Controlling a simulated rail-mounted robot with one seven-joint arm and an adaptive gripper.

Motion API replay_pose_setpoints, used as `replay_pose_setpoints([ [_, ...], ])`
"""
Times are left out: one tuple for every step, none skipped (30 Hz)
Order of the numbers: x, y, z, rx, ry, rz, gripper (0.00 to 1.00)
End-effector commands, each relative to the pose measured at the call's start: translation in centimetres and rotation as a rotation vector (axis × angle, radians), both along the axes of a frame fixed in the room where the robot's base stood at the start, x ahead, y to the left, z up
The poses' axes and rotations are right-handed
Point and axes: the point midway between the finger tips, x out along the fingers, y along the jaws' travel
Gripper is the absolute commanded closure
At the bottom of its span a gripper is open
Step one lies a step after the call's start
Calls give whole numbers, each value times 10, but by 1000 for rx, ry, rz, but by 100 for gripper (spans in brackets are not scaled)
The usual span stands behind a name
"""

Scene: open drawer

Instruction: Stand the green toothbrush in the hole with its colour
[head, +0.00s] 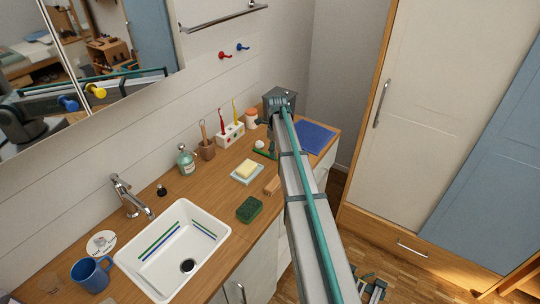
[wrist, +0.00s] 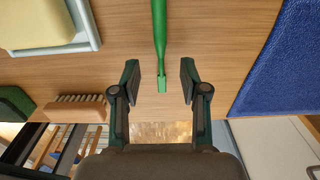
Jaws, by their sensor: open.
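The green toothbrush (wrist: 159,35) lies on the wooden counter in the wrist view, running from the top edge down to between my fingertips. It also shows in the head view (head: 264,154), partly behind my arm. My gripper (wrist: 160,82) is open, with one finger on each side of the toothbrush's near end and a gap on both sides. A white holder (head: 230,136) stands near the wall in the head view, with a red toothbrush (head: 220,120) and a yellow toothbrush (head: 234,110) upright in it. It has coloured marks; a green one is not clear at this size.
A soap dish (head: 247,177) with yellow soap, a wooden brush (wrist: 75,108) and a green sponge (head: 249,209) lie left of the toothbrush. A blue cloth (wrist: 280,60) lies to its right. A brown cup (head: 206,151) stands left of the holder. The sink (head: 135,263) is farther left.

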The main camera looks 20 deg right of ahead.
Motion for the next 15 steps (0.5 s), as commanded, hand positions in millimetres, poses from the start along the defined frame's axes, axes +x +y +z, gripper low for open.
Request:
replay_pose_setpoints([
  [1, 0, -3, 0, 1, 0, 56],
  [2, 0, -7, 0, 1, 0, 56],
  [1, 0, -13, 1, 2, 0, 56],
  [1, 0, -16, 0, 1, 0, 56],
  [1, 0, -19, 0, 1, 0, 56],
  [1, 0, -23, 0, 0, 0, 56],
  [1, 0, -25, 0, 0, 0, 56],
  [1, 0, -27, 0, 0, 0, 56],
  [1, 0, -28, 0, 0, 0, 56],
  [1, 0, -29, 0, 0, 0, 56],
  [1, 0, -30, 0, 0, 0, 56],
  [1, 0, -30, 0, 0, 0, 56],
  [1, 0, -30, -1, -1, 0, 56],
  [1, 0, -30, -1, -1, 0, 56],
  [1, 0, -30, -1, -1, 0, 56],
])
